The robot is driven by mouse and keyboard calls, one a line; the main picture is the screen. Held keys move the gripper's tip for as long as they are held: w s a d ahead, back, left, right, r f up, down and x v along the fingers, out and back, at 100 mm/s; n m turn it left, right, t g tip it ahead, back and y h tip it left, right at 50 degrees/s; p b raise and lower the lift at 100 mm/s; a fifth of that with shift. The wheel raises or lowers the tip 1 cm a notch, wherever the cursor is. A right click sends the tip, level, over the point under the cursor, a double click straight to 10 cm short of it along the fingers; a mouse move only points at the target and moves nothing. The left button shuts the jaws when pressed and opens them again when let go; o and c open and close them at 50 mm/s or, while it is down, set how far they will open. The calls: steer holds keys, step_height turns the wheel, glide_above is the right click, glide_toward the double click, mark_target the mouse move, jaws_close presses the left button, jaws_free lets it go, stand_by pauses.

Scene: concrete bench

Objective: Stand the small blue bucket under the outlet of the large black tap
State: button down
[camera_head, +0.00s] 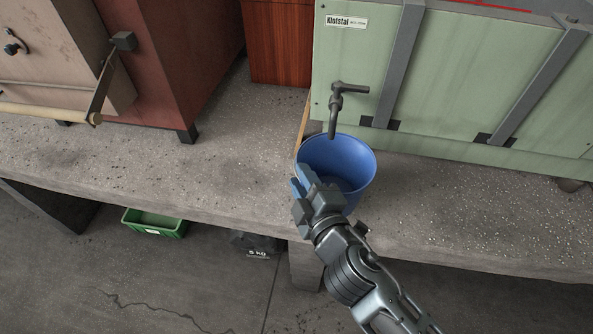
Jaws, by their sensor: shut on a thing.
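The small blue bucket (345,157) is upright at the bench, in front of the pale green cabinet. My gripper (312,184) is shut on its near left rim and hides part of its near side. The black tap (338,95) sticks out from the green cabinet's front. Its outlet points down and overlaps the far left part of the bucket's rim in this view. I cannot tell whether the bucket's base touches the bench, as my gripper hides the lower part.
The concrete bench (235,170) is clear left of the bucket and at its right. A red-brown machine (180,50) stands at the left, and a wooden block (278,45) stands behind. A green crate (155,222) and a dark weight (256,243) lie on the floor below.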

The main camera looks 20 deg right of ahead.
steer(key=shift+w+d+f+b, duration=0.15)
steer(key=shift+w+f+b, duration=0.3)
steer(key=shift+w+f, duration=1.3)
steer(key=shift+f, duration=0.1)
steer(key=c, duration=0.9)
jaws_free()
steer(key=shift+o, duration=0.2)
steer(key=s+r+b, duration=0.2)
steer(key=s+b, duration=0.1)
steer(key=s, duration=0.9)
steer(key=shift+a, duration=0.4)
